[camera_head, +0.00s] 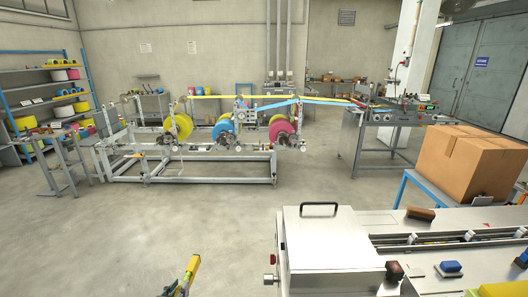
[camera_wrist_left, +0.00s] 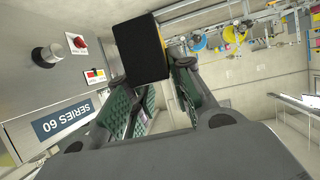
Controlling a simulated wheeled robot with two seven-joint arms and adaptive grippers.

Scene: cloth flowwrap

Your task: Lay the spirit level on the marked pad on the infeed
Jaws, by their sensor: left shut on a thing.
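The spirit level (camera_head: 192,268) is a slim yellow bar with a dark end, at the bottom of the head view, left of the machine. My left gripper (camera_head: 179,288) is shut on it, and only a small part of the gripper shows there. In the left wrist view the level's black end (camera_wrist_left: 140,50) stands up between the fingers of my left gripper (camera_wrist_left: 158,92), with a strip of yellow at its side. It is held in the air, tilted, clear of the machine. I cannot make out the marked pad in either view. My right gripper is not in view.
The steel machine cover (camera_head: 325,250) with a black handle stands right of the level. A cardboard box (camera_head: 465,160) stands beyond. The floor on the left is clear.

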